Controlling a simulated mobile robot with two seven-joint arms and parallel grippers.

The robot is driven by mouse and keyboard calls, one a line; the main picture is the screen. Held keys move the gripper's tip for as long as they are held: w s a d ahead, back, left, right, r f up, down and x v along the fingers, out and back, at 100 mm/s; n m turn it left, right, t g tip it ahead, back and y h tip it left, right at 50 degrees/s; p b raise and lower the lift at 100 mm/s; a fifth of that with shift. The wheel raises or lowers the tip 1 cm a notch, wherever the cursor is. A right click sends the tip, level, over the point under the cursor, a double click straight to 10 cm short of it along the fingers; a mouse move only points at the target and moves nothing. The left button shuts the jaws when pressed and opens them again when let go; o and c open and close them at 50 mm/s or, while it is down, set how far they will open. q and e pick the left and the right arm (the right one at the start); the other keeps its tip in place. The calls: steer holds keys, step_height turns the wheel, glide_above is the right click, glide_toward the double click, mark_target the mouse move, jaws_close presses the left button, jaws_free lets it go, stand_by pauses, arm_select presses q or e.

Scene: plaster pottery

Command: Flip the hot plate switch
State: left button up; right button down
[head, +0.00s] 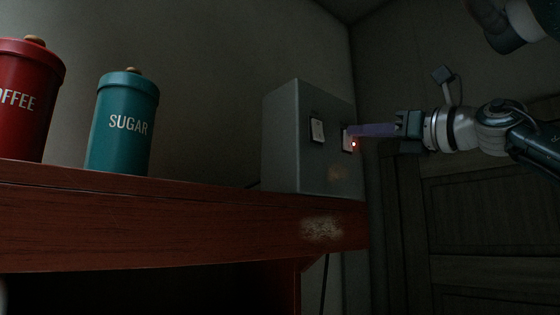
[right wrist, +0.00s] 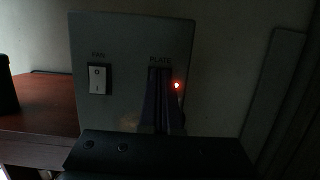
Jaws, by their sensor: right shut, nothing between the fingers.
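The grey switch box (head: 290,140) stands at the right end of the wooden shelf. It has two switches. The one labelled FAN is a white rocker (right wrist: 97,79), also visible in the head view (head: 317,130). The other is under the label PLATE (right wrist: 160,60); my fingers hide most of this hot plate switch (head: 346,139). A small red light (right wrist: 177,86) glows beside it. My right gripper (head: 354,131) comes in from the right, shut and empty, its tips (right wrist: 160,72) at the PLATE switch. I cannot tell whether they touch it. My left gripper is not in view.
A teal SUGAR canister (head: 124,125) and a red COFFEE canister (head: 28,100) stand on the red-brown shelf (head: 150,215), left of the box. Bare shelf lies between the SUGAR canister and the box. A dark panelled door (head: 490,220) is at the right.

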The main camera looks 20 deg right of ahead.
steer(key=s+d+b, duration=0.2)
steer(key=s+b, duration=0.2)
steer(key=s, duration=0.2)
steer(key=shift+s+d, duration=0.15)
steer(key=shift+d, duration=0.15)
stand_by(0.3)
steer(key=shift+a, duration=0.1)
stand_by(0.4)
